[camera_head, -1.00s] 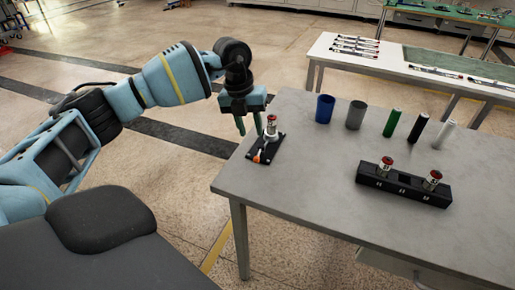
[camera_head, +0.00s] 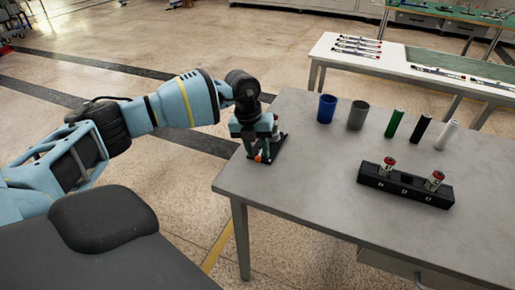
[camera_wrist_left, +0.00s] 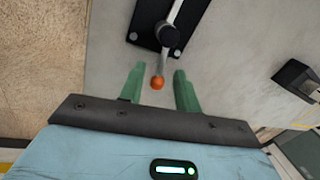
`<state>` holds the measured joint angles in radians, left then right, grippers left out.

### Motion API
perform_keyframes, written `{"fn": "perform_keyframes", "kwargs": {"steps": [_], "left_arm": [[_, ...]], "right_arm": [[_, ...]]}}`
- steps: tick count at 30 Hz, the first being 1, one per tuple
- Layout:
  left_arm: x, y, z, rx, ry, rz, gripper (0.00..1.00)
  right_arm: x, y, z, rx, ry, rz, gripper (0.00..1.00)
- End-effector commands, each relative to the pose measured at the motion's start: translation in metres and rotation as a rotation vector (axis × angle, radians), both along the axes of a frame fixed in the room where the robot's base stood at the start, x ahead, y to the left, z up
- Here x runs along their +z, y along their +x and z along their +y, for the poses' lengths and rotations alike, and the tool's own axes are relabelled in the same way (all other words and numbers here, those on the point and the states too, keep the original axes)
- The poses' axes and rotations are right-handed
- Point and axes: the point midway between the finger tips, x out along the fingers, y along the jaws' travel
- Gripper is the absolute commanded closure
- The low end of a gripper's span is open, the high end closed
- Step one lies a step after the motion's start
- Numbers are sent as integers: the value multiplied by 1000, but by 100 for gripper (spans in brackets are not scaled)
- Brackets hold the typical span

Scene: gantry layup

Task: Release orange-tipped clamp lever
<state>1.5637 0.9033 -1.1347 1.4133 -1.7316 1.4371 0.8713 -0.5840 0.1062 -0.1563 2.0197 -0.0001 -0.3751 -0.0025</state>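The clamp lever's orange tip (camera_wrist_left: 157,83) lies between the two green fingers of my left gripper (camera_wrist_left: 156,80) in the left wrist view. The fingers are open, with a gap on each side of the tip. The pale lever (camera_wrist_left: 166,62) runs from the tip to a dark round part on the black clamp base (camera_wrist_left: 145,25). In the head view my left gripper (camera_head: 255,150) is over the clamp at the table's left corner, and the orange tip (camera_head: 259,157) shows just below it. The gripper hides much of the clamp. My right gripper is not in view.
On the grey table (camera_head: 310,180) stand a blue cup (camera_head: 326,108), a grey cup (camera_head: 357,115) and green, black and white cylinders. A black block (camera_head: 405,186) holds two red-topped parts. The table's middle is clear. A white table (camera_head: 345,60) stands behind.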

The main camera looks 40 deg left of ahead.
Motion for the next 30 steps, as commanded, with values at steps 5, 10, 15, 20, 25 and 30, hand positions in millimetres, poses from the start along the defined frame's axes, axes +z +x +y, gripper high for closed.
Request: {"fn": "perform_keyframes", "kwargs": {"steps": [5,10,15,20,25,30], "left_arm": [[0,0,0,0,0,0,84],[0,0,0,0,0,0,100],[0,0,0,0,0,1,100],[1,-1,1,-28,-1,1,100],[2,-2,5,-123,-1,3,100],[1,-2,8,-187,0,3,100]], "right_arm": [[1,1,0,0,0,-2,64],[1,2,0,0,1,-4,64],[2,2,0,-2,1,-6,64],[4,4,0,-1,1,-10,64],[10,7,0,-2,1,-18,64],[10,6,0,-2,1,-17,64]]}}
